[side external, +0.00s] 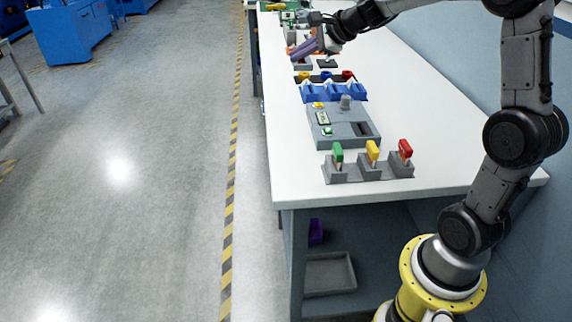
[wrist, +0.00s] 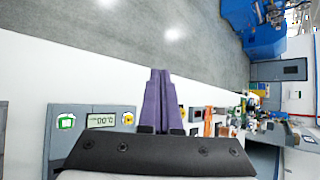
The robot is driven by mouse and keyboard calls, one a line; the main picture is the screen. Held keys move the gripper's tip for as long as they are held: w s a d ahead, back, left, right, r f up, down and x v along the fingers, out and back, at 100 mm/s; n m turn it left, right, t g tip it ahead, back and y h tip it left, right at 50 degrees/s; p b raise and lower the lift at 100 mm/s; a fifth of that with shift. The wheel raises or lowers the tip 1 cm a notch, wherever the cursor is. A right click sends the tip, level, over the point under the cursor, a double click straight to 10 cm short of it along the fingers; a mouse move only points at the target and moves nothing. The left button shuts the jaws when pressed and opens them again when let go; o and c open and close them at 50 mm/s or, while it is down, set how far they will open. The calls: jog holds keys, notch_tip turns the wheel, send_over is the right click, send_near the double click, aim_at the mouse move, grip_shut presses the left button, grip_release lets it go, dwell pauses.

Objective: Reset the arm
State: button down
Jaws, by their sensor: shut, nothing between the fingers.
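My gripper (side external: 294,52) is at the far part of the white table, above the row of devices near its left edge. Its purple fingers are together and hold nothing. In the wrist view the two fingers (wrist: 160,74) lie side by side, pointing up the picture past the table edge toward the grey floor. My arm reaches over the table from its base at the near right. What is directly under the gripper is partly hidden.
The white table (side external: 430,100) is clear on its right side. Near its front stand grey holders (side external: 370,172) with green, yellow and red handled pieces. Behind them are a grey panel device (side external: 345,130) and a blue unit (side external: 333,93). A blue wall runs along the right.

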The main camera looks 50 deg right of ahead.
jog(key=s+a+r+n+g+y, duration=0.1)
jog(key=s+a+r+n, duration=0.2)
jog(key=s+a+n, duration=0.45)
jog(key=s+a+r+n+y, duration=0.1)
jog(key=s+a+r+n, duration=0.25)
jog(key=s+a, duration=0.55)
jog(key=s+f+n+g+h, duration=0.1)
jog(key=s+f+n+g, duration=0.1)
jog(key=s+f+n, duration=0.3)
jog(key=s+d+f+n+g+h, duration=0.1)
jog(key=s+f+n+g, duration=0.1)
jog(key=s+f+n, duration=0.4)
jog(key=s+n, duration=0.2)
jog(key=s, duration=0.3)
jog(key=shift+s+f+h, duration=0.25)
jog(key=shift+s+h, duration=0.05)
jog(key=shift+s, duration=0.1)
